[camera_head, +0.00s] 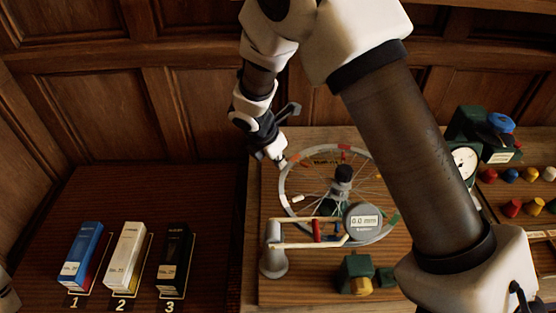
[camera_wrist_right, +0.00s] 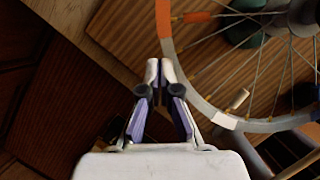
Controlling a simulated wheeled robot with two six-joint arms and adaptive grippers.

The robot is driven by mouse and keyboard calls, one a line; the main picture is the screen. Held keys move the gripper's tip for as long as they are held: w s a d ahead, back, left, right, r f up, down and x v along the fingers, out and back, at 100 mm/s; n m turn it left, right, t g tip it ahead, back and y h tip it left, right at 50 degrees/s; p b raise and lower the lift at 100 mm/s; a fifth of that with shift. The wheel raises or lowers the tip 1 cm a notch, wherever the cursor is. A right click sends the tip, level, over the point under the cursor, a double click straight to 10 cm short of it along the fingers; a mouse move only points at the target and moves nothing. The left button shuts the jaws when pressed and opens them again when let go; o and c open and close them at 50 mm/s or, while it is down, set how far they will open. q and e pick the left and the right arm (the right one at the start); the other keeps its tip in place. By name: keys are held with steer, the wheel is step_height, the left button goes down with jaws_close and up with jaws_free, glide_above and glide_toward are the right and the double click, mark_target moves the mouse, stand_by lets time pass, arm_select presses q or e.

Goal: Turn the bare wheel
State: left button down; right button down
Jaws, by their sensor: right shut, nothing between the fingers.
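The bare spoked wheel (camera_head: 285,189) lies on its stand in the middle of the head view, with coloured sections on its rim. In the right wrist view its rim (camera_wrist_right: 190,92) curves down the right of the fingers. My right gripper (camera_head: 277,155) is shut and empty, at the upper left of the rim in the head view. In the right wrist view its fingertips (camera_wrist_right: 159,72) are together just left of the rim; I cannot tell whether they touch it. A small white peg (camera_wrist_right: 238,99) shows inside the rim.
A grey gauge (camera_head: 363,222) reading 0.0 mm stands at the wheel's front right. Blue (camera_head: 81,254), white (camera_head: 125,255) and black (camera_head: 173,260) boxes stand at the left, numbered 1 to 3. Coloured knobs and a dial (camera_head: 463,161) are at the right. My arm covers part of the board.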

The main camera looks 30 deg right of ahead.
steer(key=shift+w+d, duration=0.15)
steer(key=shift+d, duration=0.05)
steer(key=shift+w+d+m, duration=0.3)
steer(key=shift+d+m, duration=0.15)
steer(key=shift+m, duration=0.05)
